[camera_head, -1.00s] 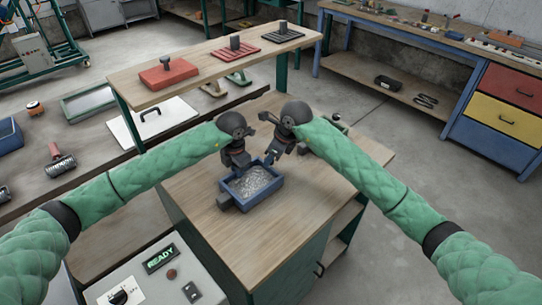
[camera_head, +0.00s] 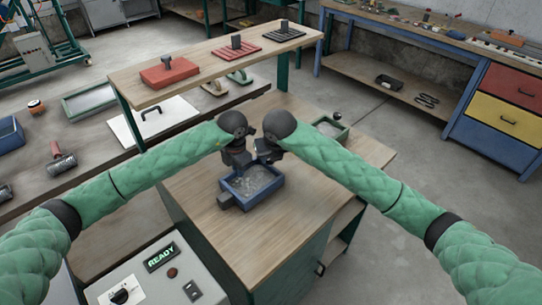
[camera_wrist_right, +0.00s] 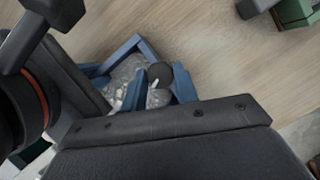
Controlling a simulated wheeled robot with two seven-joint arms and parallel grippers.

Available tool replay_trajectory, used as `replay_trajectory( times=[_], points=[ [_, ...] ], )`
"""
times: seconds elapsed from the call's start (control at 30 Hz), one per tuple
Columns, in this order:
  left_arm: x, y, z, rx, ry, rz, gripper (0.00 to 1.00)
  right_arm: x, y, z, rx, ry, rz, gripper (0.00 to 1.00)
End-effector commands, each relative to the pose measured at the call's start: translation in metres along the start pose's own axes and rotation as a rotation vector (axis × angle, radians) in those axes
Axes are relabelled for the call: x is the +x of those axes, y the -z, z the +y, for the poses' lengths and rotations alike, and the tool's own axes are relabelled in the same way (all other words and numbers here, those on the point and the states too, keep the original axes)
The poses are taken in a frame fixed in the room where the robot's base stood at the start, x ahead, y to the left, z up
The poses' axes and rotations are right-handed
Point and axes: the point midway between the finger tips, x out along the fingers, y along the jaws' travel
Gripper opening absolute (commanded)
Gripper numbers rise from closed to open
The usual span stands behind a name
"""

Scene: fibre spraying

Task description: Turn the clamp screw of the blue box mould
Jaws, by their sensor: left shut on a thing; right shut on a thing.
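The blue box mould (camera_head: 270,200) stands on the wooden bench top with grey, flaky material inside. A dark block sits at its left front corner. My left gripper (camera_head: 236,170) is shut on the mould's far left rim, though its fingertips are hard to make out. My right gripper (camera_head: 268,164) is low over the mould's far right side, close beside the left one. In the right wrist view a dark round knob (camera_wrist_right: 160,75), seemingly the clamp screw, lies at the right gripper's fingers, which are shut on it. The mould's blue wall (camera_wrist_right: 122,50) shows behind; the exact contact is hidden.
A green tray (camera_head: 329,127) stands at the bench's back right. A wooden shelf (camera_head: 205,66) with a red block and dark plates rises behind. A control box (camera_head: 158,278) reading READY is at the front left. The bench's front is clear.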

Motion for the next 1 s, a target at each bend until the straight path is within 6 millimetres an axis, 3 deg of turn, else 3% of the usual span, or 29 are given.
replay_trajectory(
  times=[0.3,0.87,0.9,1.0],
  points=[
    [-0.0003,0.0002,-0.0004,0.001,0.001,0.001,0.0,-0.0003,-0.0008,-0.0002,0.116,0.05,-0.001,0.07],
    [-0.0002,0.0003,-0.0003,0.001,0.001,0.001,0.0,-0.0004,-0.0009,0.0,0.14,0.059,-0.002,0.07],
    [-0.0001,0.0003,-0.0003,0.001,0.001,0.001,0.0,-0.0004,-0.0009,0.0,0.14,0.059,-0.002,0.37],
    [-0.0001,0.0003,-0.0003,0.001,0.001,0.001,0.0,-0.0004,-0.0007,0.0002,0.139,0.058,-0.002,0.52]
  ],
)
